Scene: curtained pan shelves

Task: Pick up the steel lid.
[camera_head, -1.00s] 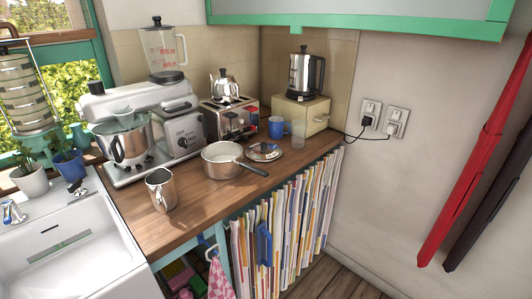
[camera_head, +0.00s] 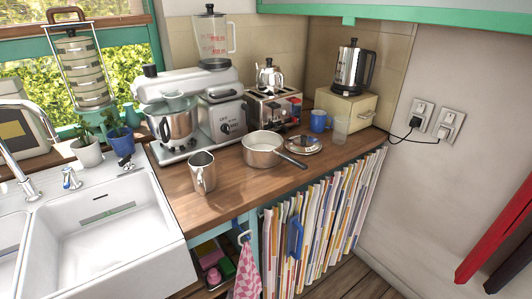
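A small round shiny piece with a dark middle, which looks like the steel lid (camera_head: 304,145), lies on the wooden counter (camera_head: 232,200). It is just right of a steel saucepan (camera_head: 262,152), whose dark handle points toward the front right. The saucepan is open on top. The lid is small in the picture, so its knob is hard to make out. Neither of my grippers is in view.
Behind the lid stand a toaster (camera_head: 272,106), a blue mug (camera_head: 318,120) and a clear glass (camera_head: 341,130). A steel jug (camera_head: 202,172) and a stand mixer (camera_head: 190,112) are to the left. A striped curtain (camera_head: 322,222) hangs below the counter; a white sink (camera_head: 110,235) is left.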

